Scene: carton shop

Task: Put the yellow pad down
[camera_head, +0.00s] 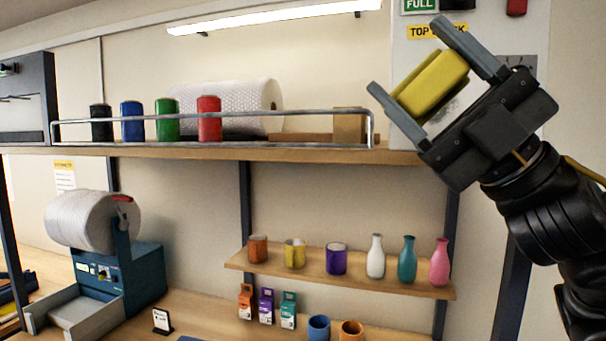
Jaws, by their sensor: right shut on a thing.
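The yellow pad (431,84) is a small block held up at the upper right of the head view. My right gripper (436,65) is shut on it, with one grey finger on each side. The pad is tilted and in the air, in front of the wall and right of the upper shelf's end. My left gripper does not show.
An upper shelf (215,152) with a metal rail holds several coloured spools, a white roll (225,105) and a cardboard box (348,125). A lower shelf (340,280) holds cups and vases. A blue dispenser machine (120,280) stands on the bench at left.

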